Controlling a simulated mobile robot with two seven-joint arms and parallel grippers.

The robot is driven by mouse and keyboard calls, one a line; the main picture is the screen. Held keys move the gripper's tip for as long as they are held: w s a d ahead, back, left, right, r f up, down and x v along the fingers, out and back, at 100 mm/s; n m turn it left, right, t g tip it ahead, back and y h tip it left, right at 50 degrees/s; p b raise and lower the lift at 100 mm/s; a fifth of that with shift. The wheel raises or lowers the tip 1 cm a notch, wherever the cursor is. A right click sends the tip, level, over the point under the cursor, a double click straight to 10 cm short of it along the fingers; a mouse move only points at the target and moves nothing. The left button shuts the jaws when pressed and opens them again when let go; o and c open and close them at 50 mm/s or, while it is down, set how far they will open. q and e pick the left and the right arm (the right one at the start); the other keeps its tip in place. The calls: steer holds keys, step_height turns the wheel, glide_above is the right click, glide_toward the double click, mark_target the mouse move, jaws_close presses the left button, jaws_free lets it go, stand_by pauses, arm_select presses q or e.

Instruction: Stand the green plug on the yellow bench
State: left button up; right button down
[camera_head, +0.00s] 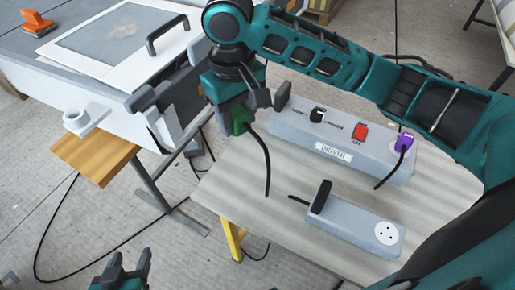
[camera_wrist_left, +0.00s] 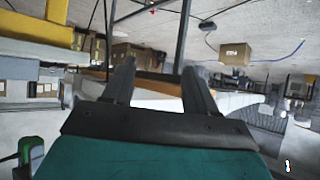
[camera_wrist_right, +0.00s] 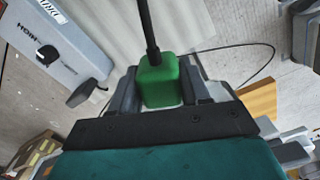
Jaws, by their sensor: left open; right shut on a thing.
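The green plug (camera_head: 240,118), with a black cable hanging from it, is held in my right gripper (camera_head: 245,108). The right wrist view shows the plug (camera_wrist_right: 159,82) between the two fingers, its cable running up and away. The plug is above the far left end of the yellow bench (camera_head: 275,205), which has a pale wood top and yellow legs; I cannot tell the height exactly. My left gripper (camera_head: 128,268) is low at the front left, off the bench, open and empty; its spread fingers show in the left wrist view (camera_wrist_left: 158,85).
On the bench are a grey box labelled DRIVER (camera_head: 334,151) with a red switch and purple plug (camera_head: 404,142), and a smaller grey socket box (camera_head: 355,222). A mould table (camera_head: 75,85) and wooden shelf (camera_head: 97,157) stand left. The bench's front left is bare.

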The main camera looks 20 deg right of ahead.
steer(key=b, duration=0.3)
glide_toward(243, 177)
step_height(243, 177, down, 6)
steer(key=shift+f+b, duration=0.1)
steer(key=shift+b, duration=0.65)
arm_select(q)
steer(key=shift+w+d+f, duration=0.3)
steer(key=shift+d+f, duration=0.1)
steer(key=shift+d, duration=0.15)
steer(key=shift+w+d+f, duration=0.25)
steer(key=shift+d+f, duration=0.15)
steer(key=shift+d, duration=0.1)
arm_select(e)
steer(key=shift+f, duration=0.1)
arm_select(q)
steer(key=shift+r+h, duration=0.1)
steer(key=shift+h, duration=0.2)
arm_select(e)
steer(key=shift+f, duration=0.1)
steer(key=c, duration=0.6)
jaws_free()
arm_select(q)
steer(key=shift+s+a, duration=0.1)
steer(key=shift+a, duration=0.05)
arm_select(e)
steer(key=shift+o, duration=0.4)
arm_select(q)
steer(key=shift+f, duration=0.25)
